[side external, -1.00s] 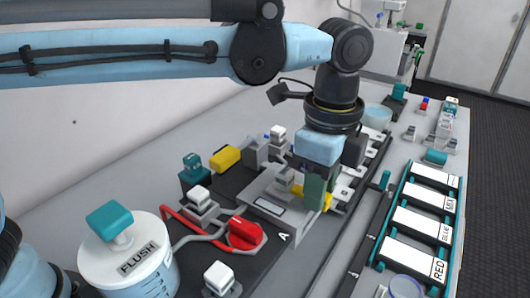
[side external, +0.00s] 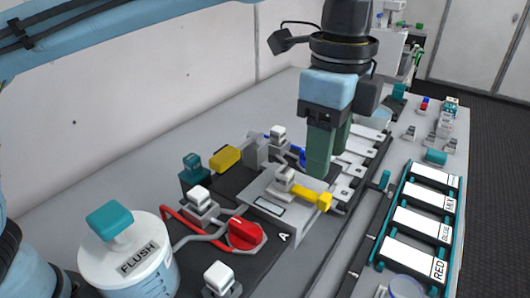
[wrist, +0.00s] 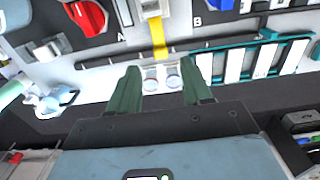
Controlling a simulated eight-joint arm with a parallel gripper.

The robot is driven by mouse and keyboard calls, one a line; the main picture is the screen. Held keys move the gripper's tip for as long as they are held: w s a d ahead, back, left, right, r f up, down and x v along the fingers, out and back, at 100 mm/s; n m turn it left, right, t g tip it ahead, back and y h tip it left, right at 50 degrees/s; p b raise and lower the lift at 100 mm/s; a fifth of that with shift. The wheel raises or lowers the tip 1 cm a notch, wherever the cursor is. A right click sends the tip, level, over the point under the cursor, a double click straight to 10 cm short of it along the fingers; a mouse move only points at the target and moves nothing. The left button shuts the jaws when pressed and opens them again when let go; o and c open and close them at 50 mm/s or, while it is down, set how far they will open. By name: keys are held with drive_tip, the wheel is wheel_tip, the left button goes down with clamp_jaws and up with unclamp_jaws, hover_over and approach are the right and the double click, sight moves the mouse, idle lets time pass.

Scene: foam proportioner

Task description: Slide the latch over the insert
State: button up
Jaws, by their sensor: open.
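The yellow insert (side external: 312,197) lies on the grey plate of station A, its wider outer end sticking out over the plate's right edge. It also shows in the wrist view (wrist: 158,38). A small grey block with a raised knob (side external: 285,180), which looks like the latch, sits at the insert's inner end; I cannot tell how far it covers the insert. In the wrist view its pale body (wrist: 150,8) is cut by the top edge. My gripper (side external: 325,170) has green fingers, is open and empty, and is above and behind the insert, apart from it.
A red knob (side external: 245,233) with red tubing stands left of the plate. The FLUSH jar (side external: 128,262) is at front left. A teal rack of labelled cards (side external: 408,222) is at right. More grey stations (side external: 350,165) run behind the gripper.

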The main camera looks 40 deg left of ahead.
drive_tip(key=shift+r, duration=2.5)
drive_tip(key=w+a+f+n+t+h, duration=0.1)
drive_tip(key=a+f+n+t, duration=0.1)
drive_tip(key=a+n, duration=0.5)
drive_tip(key=w+a+f+n+t, duration=0.1)
drive_tip(key=a+f+n, duration=0.15)
drive_tip(key=a, duration=0.85)
drive_tip(key=s+a+f+n+t, duration=0.2)
drive_tip(key=s+a+f+n, duration=0.2)
drive_tip(key=a+f, duration=0.1)
drive_tip(key=s+a+f+n+t+y, duration=0.1)
drive_tip(key=s+a+f+n+t, duration=0.1)
drive_tip(key=s+a+f+n, duration=0.2)
wheel_tip(320, 180, down, 4)
drive_tip(key=shift+a+r, duration=0.15)
drive_tip(key=shift+a, duration=1.1)
drive_tip(key=shift+n, duration=0.25)
